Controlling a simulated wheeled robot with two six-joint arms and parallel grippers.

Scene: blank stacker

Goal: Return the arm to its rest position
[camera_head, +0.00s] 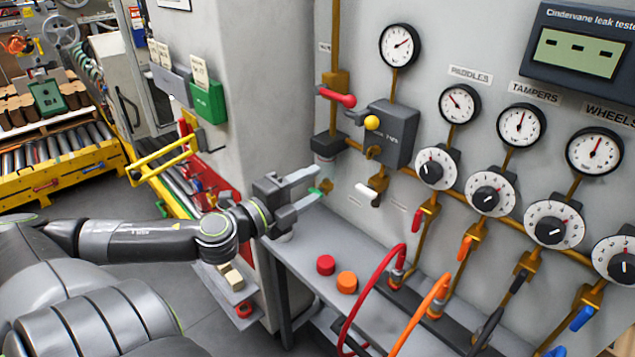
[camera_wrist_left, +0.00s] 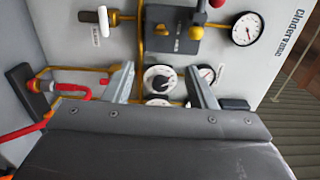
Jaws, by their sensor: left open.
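My left arm (camera_head: 150,240) reaches in from the left of the head view, stretched toward the grey panel wall. Its gripper (camera_head: 312,184) is open, above the grey bench ledge and in front of the wall. In the left wrist view the two fingers of the gripper (camera_wrist_left: 158,75) stand apart, with a white dial (camera_wrist_left: 160,78) showing in the gap. Nothing is held between them. My right gripper is not in view.
Red (camera_head: 326,264) and orange (camera_head: 347,282) knobs sit on the ledge near the gripper. A red hose (camera_head: 365,300) and an orange hose (camera_head: 415,318) loop at its right. A yellow-handled frame (camera_head: 160,162) and roller conveyor (camera_head: 60,150) stand left.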

